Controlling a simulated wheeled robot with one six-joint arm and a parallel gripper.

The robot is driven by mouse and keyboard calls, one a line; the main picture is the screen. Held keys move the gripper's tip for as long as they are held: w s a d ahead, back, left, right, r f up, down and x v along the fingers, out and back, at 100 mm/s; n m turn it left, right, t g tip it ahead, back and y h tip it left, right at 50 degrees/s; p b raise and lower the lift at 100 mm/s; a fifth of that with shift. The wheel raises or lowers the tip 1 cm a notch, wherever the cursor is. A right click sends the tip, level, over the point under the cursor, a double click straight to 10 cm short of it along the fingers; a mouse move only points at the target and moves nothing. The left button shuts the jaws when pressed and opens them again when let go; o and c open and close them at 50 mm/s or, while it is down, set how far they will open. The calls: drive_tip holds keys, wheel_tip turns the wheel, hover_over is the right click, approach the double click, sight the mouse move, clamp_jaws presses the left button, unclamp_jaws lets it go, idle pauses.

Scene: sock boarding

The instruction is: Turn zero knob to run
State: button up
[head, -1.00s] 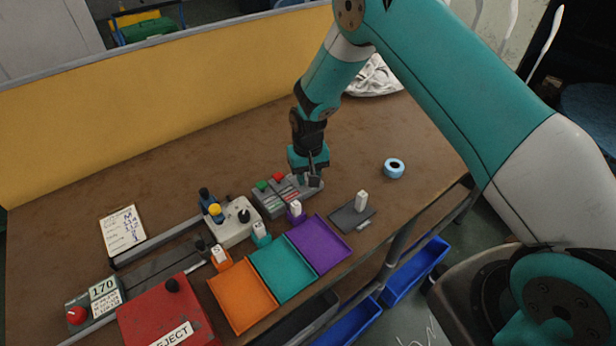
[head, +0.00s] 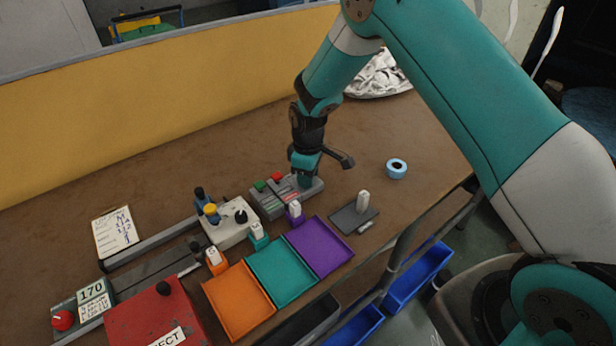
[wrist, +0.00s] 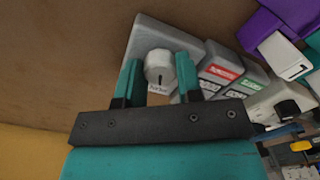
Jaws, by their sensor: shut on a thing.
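The zero knob (wrist: 159,64) is a pale round knob with a dark pointer mark, on the end of a grey control box (wrist: 146,38). My gripper (wrist: 158,72) has its two teal fingers on either side of the knob and is shut on it. A small label below the knob is too blurred to read. In the head view, my gripper (head: 305,182) reaches down onto the right end of the control box (head: 266,209) and hides the knob. A green button (head: 260,185) and a red button (head: 277,177) sit on the box's left part.
Purple (head: 322,248), teal (head: 283,273) and orange (head: 240,302) trays lie in front of the box. A grey joystick unit (head: 228,232) stands left of it. A dark pad (head: 346,219) and a blue tape roll (head: 396,168) lie to the right. Bare table lies behind.

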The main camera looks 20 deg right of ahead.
drive_tip(key=shift+w+r+n+b, duration=0.1)
drive_tip(key=shift+n+b, duration=0.25)
drive_tip(key=shift+n, duration=1.85)
drive_tip(key=o, duration=0.7)
drive_tip(key=shift+c, duration=0.2)
wheel_tip(320, 180, up, 17)
drive_tip(key=b, duration=0.2)
drive_tip(key=shift+r, duration=0.2)
